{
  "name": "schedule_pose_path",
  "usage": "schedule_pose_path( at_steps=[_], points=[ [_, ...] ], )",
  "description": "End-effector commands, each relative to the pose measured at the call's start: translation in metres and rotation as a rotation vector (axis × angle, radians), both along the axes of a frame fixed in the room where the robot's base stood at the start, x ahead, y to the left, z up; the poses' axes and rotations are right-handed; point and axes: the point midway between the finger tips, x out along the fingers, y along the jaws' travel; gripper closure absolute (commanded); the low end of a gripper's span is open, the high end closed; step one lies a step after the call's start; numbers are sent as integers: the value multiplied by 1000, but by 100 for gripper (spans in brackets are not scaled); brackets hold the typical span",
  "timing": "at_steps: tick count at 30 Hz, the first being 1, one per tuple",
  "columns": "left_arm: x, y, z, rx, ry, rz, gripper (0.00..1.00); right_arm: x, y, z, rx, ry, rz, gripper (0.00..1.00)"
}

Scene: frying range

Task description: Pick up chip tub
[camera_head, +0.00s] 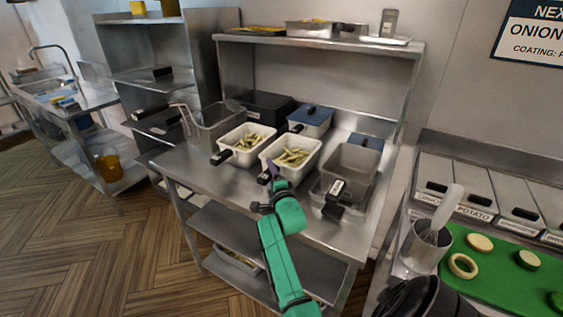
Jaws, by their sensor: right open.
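Two white tubs of chips stand side by side on the steel table, one on the left (246,145) and one on the right (291,158). Each has a dark handle or clip at its front. I cannot tell which of them is the chip tub of the task. My right gripper (270,177) is at the end of the green arm, open, at the front edge of the right tub near its dark handle. The fingers are small and partly merge with the handle, so I cannot tell whether they touch. My left gripper is out of view.
A wire fry basket (212,124) stands left of the tubs. A grey bin (350,172) stands close on the right, and a blue-lidded container (311,120) behind. A steel shelf (320,40) overhangs the back. A green board (500,268) lies at the right.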

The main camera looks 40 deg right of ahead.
Motion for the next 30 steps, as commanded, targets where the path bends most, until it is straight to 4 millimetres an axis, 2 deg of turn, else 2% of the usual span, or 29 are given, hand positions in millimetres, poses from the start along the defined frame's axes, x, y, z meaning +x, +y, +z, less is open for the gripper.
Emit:
schedule_pose_path(
  at_steps=[3, 8, 9, 13, 20, 30],
  points=[
    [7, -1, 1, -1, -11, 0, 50, 0, 0, 0, 0, 0, 0, 35],
    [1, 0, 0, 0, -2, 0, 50, 0, 0, 0, 0, 0, 0, 96],
    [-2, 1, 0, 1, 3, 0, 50, 0, 0, 0, 0, -1, 0, 100],
    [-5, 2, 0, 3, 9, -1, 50, 0, 0, 1, -2, -1, 0, 100],
    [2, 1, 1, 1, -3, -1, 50, 0, 0, 1, 0, -1, 1, 100],
    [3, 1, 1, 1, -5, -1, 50, 0, 0, 1, -2, -2, 0, 100]
  ],
)
